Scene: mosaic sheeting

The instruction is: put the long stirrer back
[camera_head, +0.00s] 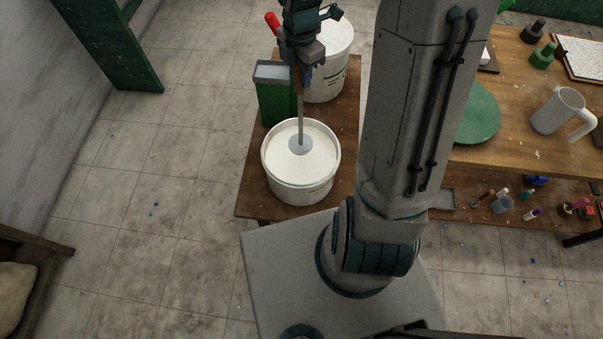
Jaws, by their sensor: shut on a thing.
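The long stirrer (300,122) is a thin grey rod with a round grey disc at its lower end. My gripper (302,80) is shut on its upper part, where a brown handle partly shows between the fingers. The rod hangs about upright. Its disc shows against the white contents of the front white bucket (300,194); I cannot tell whether it touches them or hangs above. A tall green container (278,105) with a pale rim stands just behind and left of this bucket, beside the rod. Its inside is hard to make out.
A second white bucket (330,85) stands behind, partly hidden by my gripper. All stand on a low brown bench (250,198). At right, a wooden table (520,143) holds a green disc (480,115), a jug (558,110) and bottles. The floor at left is mostly clear.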

